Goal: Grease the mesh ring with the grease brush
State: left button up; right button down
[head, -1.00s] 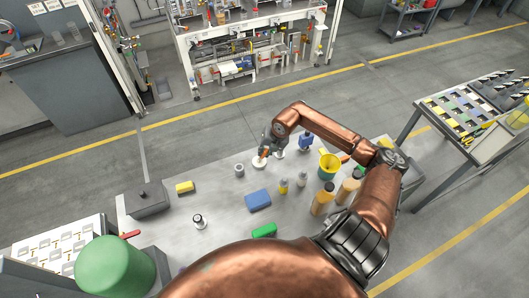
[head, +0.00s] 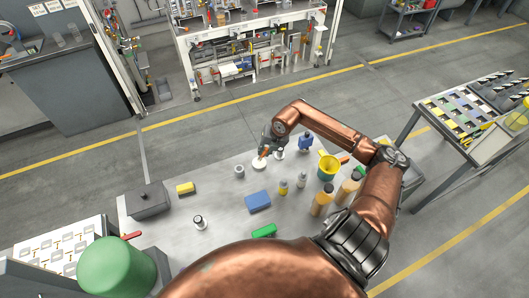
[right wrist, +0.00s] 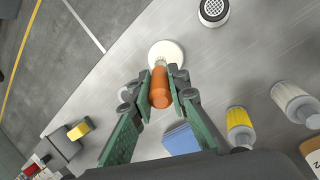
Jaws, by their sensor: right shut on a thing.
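My right gripper (right wrist: 160,88) is shut on the orange handle of the grease brush (right wrist: 160,92). The brush's pale bristle end points at a round white dish (right wrist: 166,52) on the table; I cannot tell if it touches. In the head view the gripper (head: 265,153) and brush are above the same dish (head: 258,165). A white-rimmed round piece with a dark perforated face (right wrist: 213,10), which looks like the mesh ring, stands up and right of the dish, apart from the brush. It also shows in the head view (head: 279,155). My left gripper is not in view.
On the grey table (head: 225,220) are a blue block (head: 258,201), a yellow block (head: 185,188), a green block (head: 264,231), a yellow funnel (head: 328,165), bottles (head: 321,200) and small filter cylinders (right wrist: 240,128).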

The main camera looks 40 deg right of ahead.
jog(key=shift+r+p, duration=1.25)
jog(key=shift+r, duration=1.35)
